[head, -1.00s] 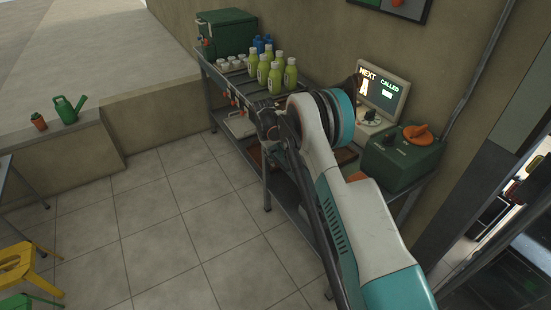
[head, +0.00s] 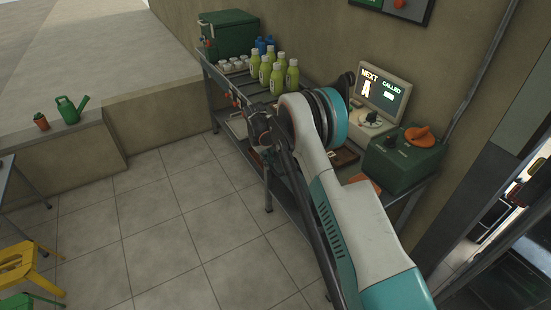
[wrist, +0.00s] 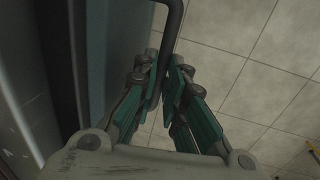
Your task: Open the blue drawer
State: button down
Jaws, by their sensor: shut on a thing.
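In the wrist view, my gripper (wrist: 163,78) is shut on a dark bar handle (wrist: 173,22), which comes down from the top of the picture between the fingertips. A dark blue-grey panel (wrist: 112,45) stands upright to the left of the handle and looks like the drawer front. I cannot tell from this view how far the drawer is out. In the head view, my wrist is at the front edge of the long metal table (head: 222,85). My arm hides the drawer and the handle there.
Green bottles (head: 278,75), white cups and a green cooler (head: 229,33) stand on the table. A monitor (head: 382,88) and a green box with an orange knob (head: 404,155) stand at the right. The tiled floor (head: 165,215) in front is clear; a yellow stool (head: 25,265) is at lower left.

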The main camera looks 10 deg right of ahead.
jog(key=s+a, duration=0.2)
jog(key=a, duration=0.5)
jog(key=s+a, duration=0.2)
jog(key=a, duration=0.6)
jog(key=shift+s, duration=0.4)
jog(key=c, duration=1.7)
grip_release()
jog(key=shift+o, duration=0.2)
jog(key=shift+r, duration=0.1)
notch_tip(320, 180, up, 12)
jog(key=a, duration=0.2)
jog(key=shift+s+f, duration=0.2)
jog(key=shift+s, duration=0.15)
jog(key=shift+a, duration=0.1)
